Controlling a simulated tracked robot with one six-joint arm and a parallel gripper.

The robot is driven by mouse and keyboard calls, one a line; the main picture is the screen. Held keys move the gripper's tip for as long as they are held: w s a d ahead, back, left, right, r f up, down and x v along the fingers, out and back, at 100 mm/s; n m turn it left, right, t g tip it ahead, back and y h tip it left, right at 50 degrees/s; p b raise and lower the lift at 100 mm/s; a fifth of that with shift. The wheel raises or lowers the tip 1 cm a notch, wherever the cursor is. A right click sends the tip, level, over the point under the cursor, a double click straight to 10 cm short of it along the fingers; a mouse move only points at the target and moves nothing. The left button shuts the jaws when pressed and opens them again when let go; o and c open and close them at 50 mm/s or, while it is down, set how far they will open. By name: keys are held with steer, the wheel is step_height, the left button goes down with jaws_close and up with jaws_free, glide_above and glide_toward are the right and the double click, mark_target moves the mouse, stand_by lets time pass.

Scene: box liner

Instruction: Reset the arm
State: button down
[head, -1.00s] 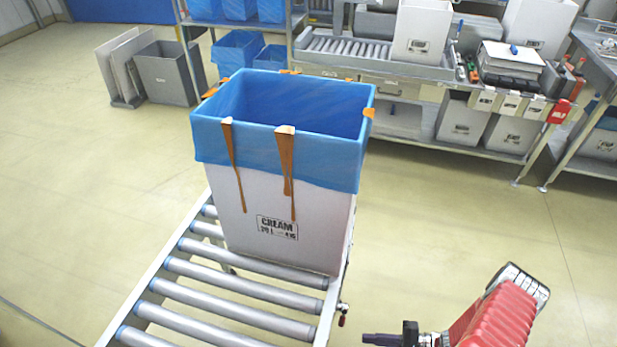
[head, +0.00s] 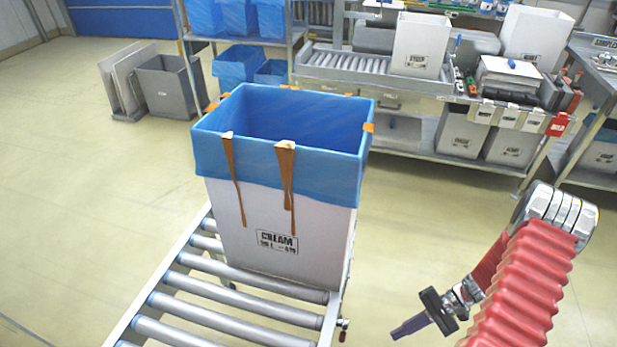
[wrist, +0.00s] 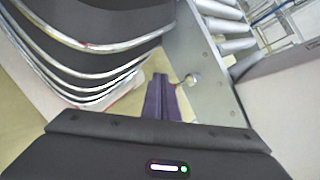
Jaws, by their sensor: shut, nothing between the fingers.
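My gripper (head: 408,328) is at the lower right in the head view, on my red-sleeved arm. It is to the right of the roller conveyor and apart from it. Its dark purple fingers are shut together and empty; they also show in the wrist view (wrist: 161,100). A white box (head: 277,236) marked CREAM stands upright on the conveyor. A blue liner (head: 270,160) lines it and is folded over its rim. Orange strips (head: 286,172) hang down its front, and smaller orange pieces sit along the rim.
The roller conveyor (head: 226,312) runs to the front edge; its side rail (wrist: 212,60) is close to the fingers in the wrist view. Behind are a shelf with blue bins (head: 238,66) and a workbench with white boxes (head: 421,45). Floor right of the box is clear.

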step_height(320, 180, up, 24)
steer(key=w+n+t+h, duration=0.1)
steer(key=w+n+h, duration=0.15)
steer(key=h, duration=0.55)
steer(key=s+a+r+n+t+h, duration=0.1)
steer(key=s+a+r+n+t, duration=0.1)
steer(key=r, duration=0.5)
steer(key=s+a+r+n+t+h, duration=0.1)
steer(key=s+a+r+t, duration=0.1)
steer(key=a+r, duration=0.3)
steer(key=s+a+r+n+t+h, duration=0.1)
steer(key=a+r+t, duration=0.3)
steer(key=r, duration=0.6)
steer(key=shift+s+r+n, duration=0.2)
steer(key=shift+s+n, duration=0.55)
steer(key=shift+n, duration=0.1)
